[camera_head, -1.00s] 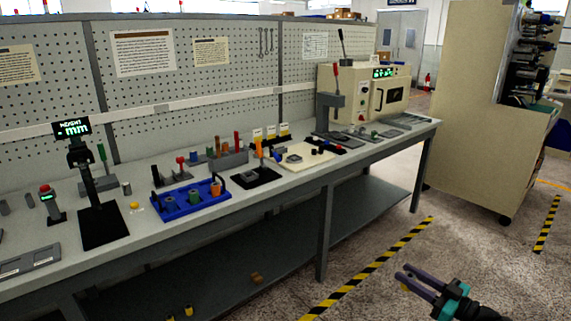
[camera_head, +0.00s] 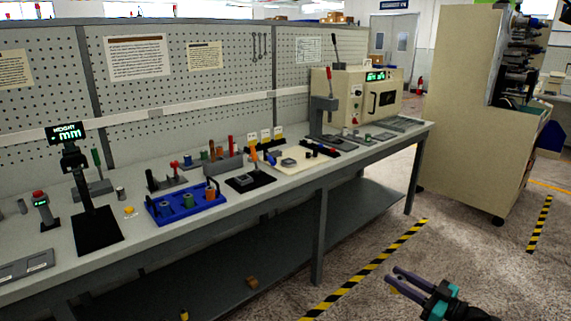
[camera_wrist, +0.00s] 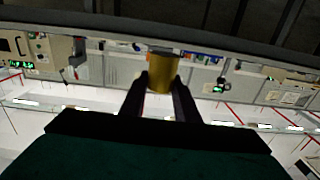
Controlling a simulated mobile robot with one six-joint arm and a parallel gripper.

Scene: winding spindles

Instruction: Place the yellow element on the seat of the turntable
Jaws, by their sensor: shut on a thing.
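My gripper (camera_head: 393,275) is at the lower right of the head view, out over the floor in front of the bench. It is shut on the yellow element (camera_wrist: 163,72), a gold-yellow cylinder between the fingertips in the wrist view. In the head view only a small yellow bit of it (camera_head: 391,290) shows by the fingers. The gripper and element are well apart from the bench. I cannot tell which thing on the bench is the turntable, and its seat is not distinguishable.
The long grey bench (camera_head: 280,190) carries a height gauge (camera_head: 97,225), a blue tray (camera_head: 160,216) with several parts, a black-based fixture (camera_head: 262,182) and a beige machine (camera_head: 385,98). A beige cabinet (camera_head: 455,110) stands at right. Open floor with striped tape lies in front.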

